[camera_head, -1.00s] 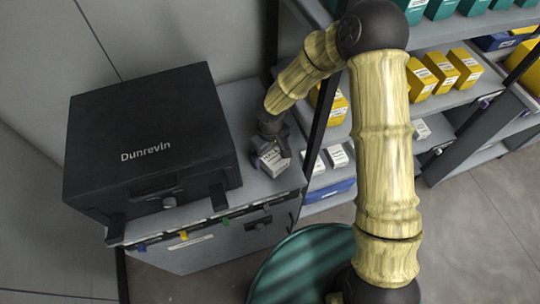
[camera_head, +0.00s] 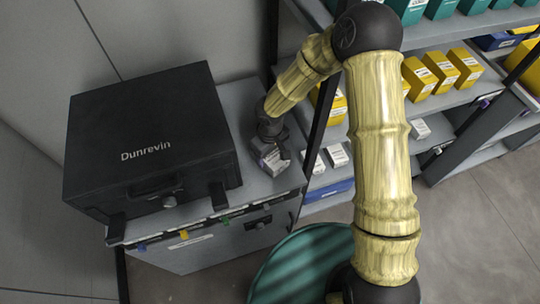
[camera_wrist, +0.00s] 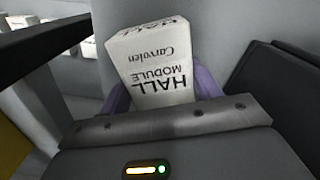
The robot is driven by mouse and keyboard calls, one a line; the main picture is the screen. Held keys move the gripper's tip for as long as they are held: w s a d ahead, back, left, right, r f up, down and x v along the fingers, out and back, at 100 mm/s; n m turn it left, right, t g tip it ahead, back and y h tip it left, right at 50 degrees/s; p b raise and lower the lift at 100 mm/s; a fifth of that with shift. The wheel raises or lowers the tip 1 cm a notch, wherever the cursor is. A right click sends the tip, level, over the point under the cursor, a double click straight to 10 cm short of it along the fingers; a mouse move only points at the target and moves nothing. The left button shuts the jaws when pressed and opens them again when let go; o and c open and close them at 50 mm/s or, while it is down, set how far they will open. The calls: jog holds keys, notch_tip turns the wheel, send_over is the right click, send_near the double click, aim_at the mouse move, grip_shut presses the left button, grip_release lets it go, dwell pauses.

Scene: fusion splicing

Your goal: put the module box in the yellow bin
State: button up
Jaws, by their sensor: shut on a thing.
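The module box is a white carton labelled "HALL MODULE" (camera_wrist: 152,65), seen close up in the wrist view. My gripper (camera_head: 275,152) is shut on it, with purple finger pads (camera_wrist: 205,84) at its sides. In the head view the module box (camera_head: 269,157) is at the right part of the grey cabinet top, beside the black Dunrevin case. I cannot tell whether it touches the cabinet top. Several yellow bins (camera_head: 444,70) with white labels stand on the shelf at the right.
The black Dunrevin case (camera_head: 150,135) fills the left of the grey cabinet top (camera_head: 240,95). A dark shelf post (camera_head: 322,110) stands just right of my gripper. White boxes (camera_head: 337,155) and a blue bin (camera_head: 329,190) sit on a lower shelf.

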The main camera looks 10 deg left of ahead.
notch_tip(320, 180, up, 10)
dwell(0.6)
jog(key=shift+r, duration=0.1)
dwell(0.3)
